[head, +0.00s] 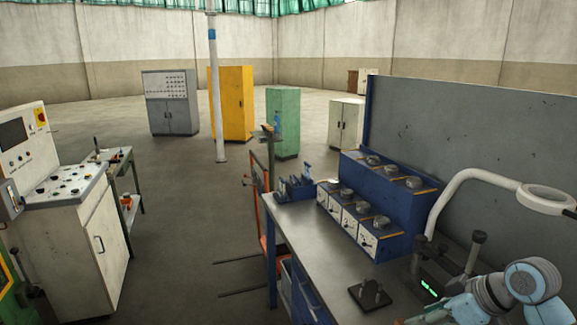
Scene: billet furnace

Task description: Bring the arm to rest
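Part of my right arm, with pale blue and grey joints, shows at the bottom right of the head view, over the near right part of the workbench (318,262). My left arm and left gripper do not show.
A blue rack (395,192) stands behind. A control console (85,235) is left. Open floor (195,225) lies between.

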